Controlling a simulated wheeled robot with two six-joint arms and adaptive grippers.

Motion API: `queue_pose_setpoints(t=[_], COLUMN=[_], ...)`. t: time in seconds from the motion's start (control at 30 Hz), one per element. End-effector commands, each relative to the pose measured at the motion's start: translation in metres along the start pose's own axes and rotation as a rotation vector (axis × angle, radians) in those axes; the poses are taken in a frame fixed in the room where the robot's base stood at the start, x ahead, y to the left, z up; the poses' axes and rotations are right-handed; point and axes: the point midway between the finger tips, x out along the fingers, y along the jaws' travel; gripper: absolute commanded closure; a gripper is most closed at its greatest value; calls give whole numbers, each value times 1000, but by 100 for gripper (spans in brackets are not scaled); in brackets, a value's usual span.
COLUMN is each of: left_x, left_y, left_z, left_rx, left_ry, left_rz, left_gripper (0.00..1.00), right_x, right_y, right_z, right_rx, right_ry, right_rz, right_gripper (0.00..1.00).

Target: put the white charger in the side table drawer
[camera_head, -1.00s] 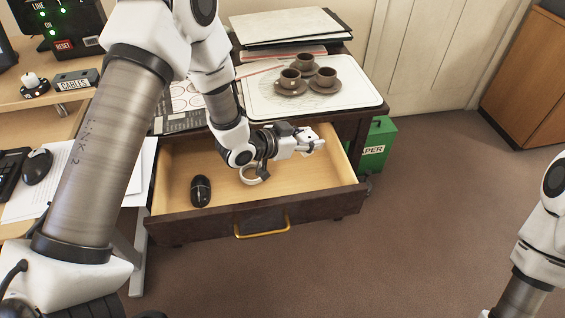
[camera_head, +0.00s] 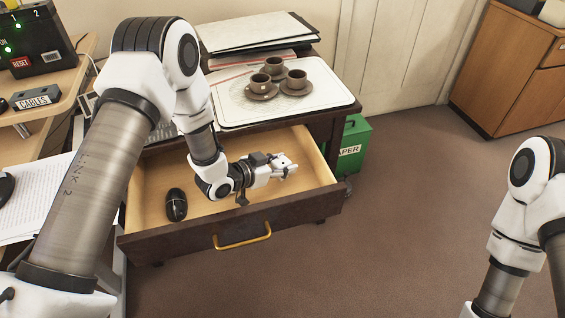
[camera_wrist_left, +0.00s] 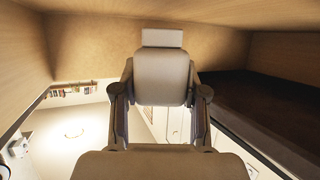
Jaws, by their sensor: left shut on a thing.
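The side table drawer (camera_head: 137,207) is pulled open, with light wood inside, a dark front and a brass handle (camera_head: 243,237). My left gripper (camera_head: 286,168) reaches into the drawer's right half and is shut on the white charger (camera_head: 280,160). In the left wrist view the charger (camera_wrist_left: 162,78) is a pale block with a smaller square end, between the two fingers. I cannot tell whether the charger touches the drawer bottom. My right gripper is out of view; only my right arm shows at the right edge.
A black mouse (camera_head: 176,204) lies in the drawer's left part. On the table top stand a white tray (camera_head: 318,108) with brown cups (camera_head: 274,67) and stacked folders (camera_head: 255,32). A green paper bin (camera_head: 353,150) stands right of the table. Open carpet lies in front.

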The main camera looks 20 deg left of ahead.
Motion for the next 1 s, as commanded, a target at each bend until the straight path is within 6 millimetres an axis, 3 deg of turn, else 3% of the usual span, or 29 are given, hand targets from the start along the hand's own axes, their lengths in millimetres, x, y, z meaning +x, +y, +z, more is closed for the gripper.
queue_pose_setpoints(t=[0.13, 0.17, 0.2, 0.5, 0.63, 1.0], left_x=[1, 1, 1, 0, -5, -75], left_y=[0, 0, 0, 0, 0, -1], left_z=[1, 1, 1, 0, -14, -11], left_rx=[1, 0, 0, 0, 1, -3], left_ry=[1, 0, 0, 0, 2, 0], left_rz=[0, 0, 0, 0, 0, -2], left_gripper=[93, 47, 32, 32, 32, 32], right_x=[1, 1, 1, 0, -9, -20], right_y=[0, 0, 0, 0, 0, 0], right_z=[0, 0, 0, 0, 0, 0], right_rx=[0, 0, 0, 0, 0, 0], right_ry=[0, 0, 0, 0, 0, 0], right_rz=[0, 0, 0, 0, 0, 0], right_gripper=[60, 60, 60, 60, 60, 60])
